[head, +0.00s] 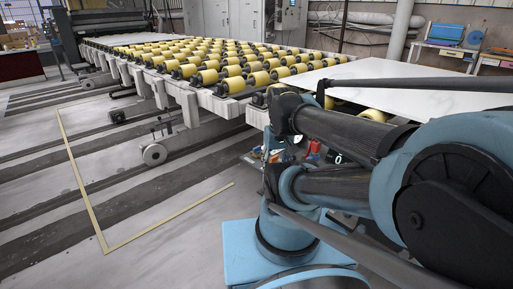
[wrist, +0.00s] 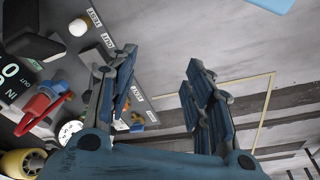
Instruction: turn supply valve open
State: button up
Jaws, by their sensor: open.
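A dark panel (wrist: 65,65) with white labels fills the left of the wrist view. A red handle (wrist: 36,108) with a blue part beside it stands on this panel. I cannot read a label that names it as the supply valve. A small red item (head: 314,147) shows behind my arm in the head view, partly hidden. My gripper (wrist: 162,62) is open, with nothing between its fingers. It is to the right of the red handle and apart from it. My gripper cannot be made out in the head view.
A round gauge (wrist: 69,131), a white knob (wrist: 78,27) and a yellow cylindrical part (wrist: 22,163) are near the handle. The roller conveyor (head: 195,106) and a white slab (head: 395,83) lie behind my arm. The floor (head: 150,190) at left is mostly clear.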

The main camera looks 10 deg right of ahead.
jog(key=shift+o, duration=0.3)
jog(key=shift+s+r, duration=0.15)
jog(key=shift+r, duration=0.1)
jog(key=w+r+n, duration=0.2)
jog(key=w+r, duration=0.3)
jog(key=w, duration=0.3)
jog(key=n+g, duration=0.2)
jog(key=n, duration=0.3)
send_over(257, 147)
notch_tip(257, 147, down, 2)
jog(key=f, duration=1.7)
jog(key=shift+w+f, duration=0.2)
jog(key=shift+f, duration=0.1)
